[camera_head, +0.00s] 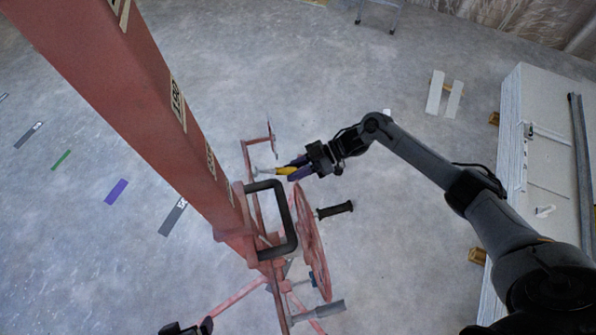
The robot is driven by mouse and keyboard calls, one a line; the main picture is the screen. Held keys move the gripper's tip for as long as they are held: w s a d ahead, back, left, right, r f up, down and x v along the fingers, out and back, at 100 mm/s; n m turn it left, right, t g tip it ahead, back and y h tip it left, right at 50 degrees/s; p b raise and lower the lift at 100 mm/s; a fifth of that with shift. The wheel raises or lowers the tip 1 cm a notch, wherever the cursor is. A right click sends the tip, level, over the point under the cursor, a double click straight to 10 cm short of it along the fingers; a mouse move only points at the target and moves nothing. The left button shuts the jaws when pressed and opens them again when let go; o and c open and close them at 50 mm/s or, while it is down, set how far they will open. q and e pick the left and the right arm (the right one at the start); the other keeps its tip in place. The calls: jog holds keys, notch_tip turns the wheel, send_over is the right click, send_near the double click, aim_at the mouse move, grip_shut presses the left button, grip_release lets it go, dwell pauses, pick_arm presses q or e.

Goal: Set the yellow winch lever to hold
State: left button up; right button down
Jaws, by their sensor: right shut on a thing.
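The yellow winch lever (284,171) sticks out to the right from the red panel lift, on a pale metal rod above the winch wheel. My right gripper (295,171) comes in from the right, and its purple fingers are shut on the lever's yellow end. The fingers hide part of the lever, and I cannot read its setting from this angle. The red winch wheel (309,228) with its black crank handle (335,210) lies just below the gripper.
The red mast (150,95) crosses the upper left, with a black U-shaped handle (290,215) near its base. Stacked white panels (545,150) stand at the right. Two pale strips (435,92) lie on the floor. Open floor surrounds the lift.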

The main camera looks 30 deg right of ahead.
jog(key=shift+a+f, duration=0.1)
dwell(0.3)
jog(key=c, duration=0.9)
grip_release()
jog(key=shift+a, duration=0.1)
jog(key=shift+c, duration=0.2)
jog(key=shift+d, duration=0.2)
jog(key=b+v, duration=0.2)
jog(key=v, duration=0.8)
jog(key=shift+d, duration=0.25)
jog(key=shift+s, duration=0.1)
jog(key=shift+s, duration=0.1)
